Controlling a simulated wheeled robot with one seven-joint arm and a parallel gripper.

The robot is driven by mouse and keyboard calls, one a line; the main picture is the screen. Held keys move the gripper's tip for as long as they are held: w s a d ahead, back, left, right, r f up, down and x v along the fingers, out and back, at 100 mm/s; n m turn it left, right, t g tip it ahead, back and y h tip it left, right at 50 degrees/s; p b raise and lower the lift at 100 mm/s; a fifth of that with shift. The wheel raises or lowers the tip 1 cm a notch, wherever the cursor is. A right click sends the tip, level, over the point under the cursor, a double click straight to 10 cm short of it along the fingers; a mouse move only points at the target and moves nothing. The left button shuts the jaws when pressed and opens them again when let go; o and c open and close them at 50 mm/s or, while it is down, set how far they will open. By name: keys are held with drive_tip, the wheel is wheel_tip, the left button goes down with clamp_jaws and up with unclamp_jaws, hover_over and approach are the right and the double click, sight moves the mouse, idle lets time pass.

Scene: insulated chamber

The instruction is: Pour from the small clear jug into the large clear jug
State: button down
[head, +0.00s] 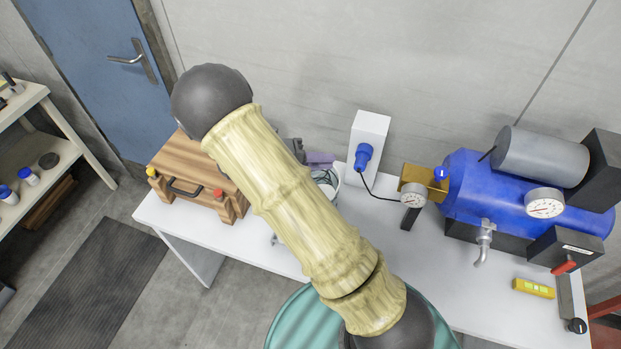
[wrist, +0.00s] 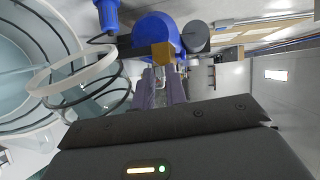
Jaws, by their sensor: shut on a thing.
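My gripper (head: 318,158) shows only partly in the head view, as purple-grey fingers behind my arm. In the wrist view its two fingers (wrist: 162,88) are close together on something I take to be the small clear jug's handle; the grip itself is hard to make out. Clear, ringed glass fills the left of the wrist view. The nearer rings, with a pale rim (wrist: 72,74), look like the small jug, tilted in the picture. The wider round glass behind looks like the large jug (wrist: 22,38); the two overlap. In the head view my arm hides most of the jugs.
A white table (head: 460,285) carries a wooden case (head: 195,188), a white box (head: 370,128) with a blue fitting, a gauge (head: 412,195), a blue tank (head: 465,185) and a yellow level (head: 533,288). Free table lies at front right. A teal round top (head: 290,325) stands in front.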

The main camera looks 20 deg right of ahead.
sight(327, 186)
drive_tip(key=shift+s+f, duration=0.15)
drive_tip(key=shift+s, duration=0.15)
drive_tip(key=s+m, duration=0.1)
drive_tip(key=s, duration=0.1)
drive_tip(key=s+m+t, duration=0.1)
drive_tip(key=s+m, duration=0.1)
drive_tip(key=shift+s+a, duration=0.2)
drive_tip(key=shift+s, duration=0.05)
drive_tip(key=shift+w+f, duration=0.1)
drive_tip(key=shift+f, duration=0.1)
drive_tip(key=shift+s+f+m, duration=0.45)
drive_tip(key=shift+s+m, duration=0.15)
drive_tip(key=s+f+m+t+h, duration=0.1)
drive_tip(key=s+f+m, duration=0.3)
drive_tip(key=f, duration=0.3)
drive_tip(key=s+f+m+t+h, duration=0.1)
drive_tip(key=s+f+m, duration=0.4)
drive_tip(key=f+m, duration=0.2)
drive_tip(key=shift+s+a+t, duration=0.15)
drive_tip(key=shift+a+t, duration=0.15)
drive_tip(key=shift+t, duration=0.1)
idle(0.4)
